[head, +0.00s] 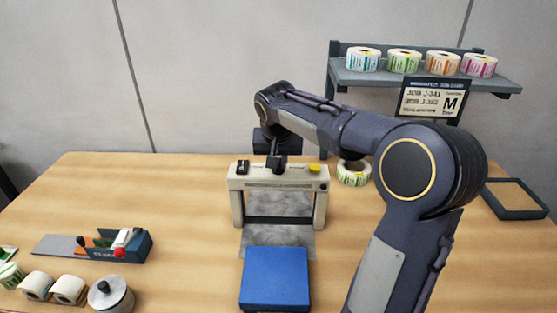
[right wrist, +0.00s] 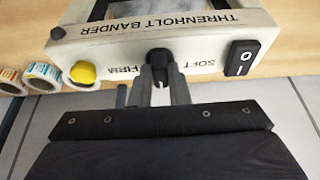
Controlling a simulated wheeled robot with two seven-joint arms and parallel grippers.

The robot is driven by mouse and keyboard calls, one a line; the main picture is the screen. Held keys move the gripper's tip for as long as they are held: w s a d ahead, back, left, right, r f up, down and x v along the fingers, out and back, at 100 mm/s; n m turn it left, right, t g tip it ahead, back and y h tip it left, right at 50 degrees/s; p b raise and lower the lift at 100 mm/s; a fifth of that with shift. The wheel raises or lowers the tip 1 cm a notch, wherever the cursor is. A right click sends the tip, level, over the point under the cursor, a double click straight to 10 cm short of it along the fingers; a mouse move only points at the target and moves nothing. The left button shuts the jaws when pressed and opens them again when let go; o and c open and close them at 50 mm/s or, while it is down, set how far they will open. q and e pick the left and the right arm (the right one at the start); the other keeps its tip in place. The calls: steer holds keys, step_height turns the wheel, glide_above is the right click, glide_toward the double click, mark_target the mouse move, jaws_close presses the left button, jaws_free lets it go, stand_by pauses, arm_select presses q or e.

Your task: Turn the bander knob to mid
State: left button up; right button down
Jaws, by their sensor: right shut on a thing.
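The bander (head: 322,208) is a cream arch-shaped machine on the wooden table, and its front panel also shows in the right wrist view (right wrist: 212,32). Its small black knob (right wrist: 158,57) sits between the printed words FIRM and SOFT; I cannot tell where it points. My right gripper (right wrist: 160,72) is shut on the knob, with a finger on each side of it. In the head view the right gripper (head: 277,163) reaches the bander's top from behind and hides the knob. My left gripper is not in view.
A yellow button (right wrist: 83,73) and a black rocker switch (right wrist: 241,57) flank the knob. A blue block (head: 275,278) lies in front of the bander. A label roll (head: 354,173) stands at its right, and a red-knobbed tool (head: 135,245) lies at the left.

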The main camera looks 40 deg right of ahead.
steer(key=c, duration=1.4)
jaws_free()
steer(key=v, duration=0.8)
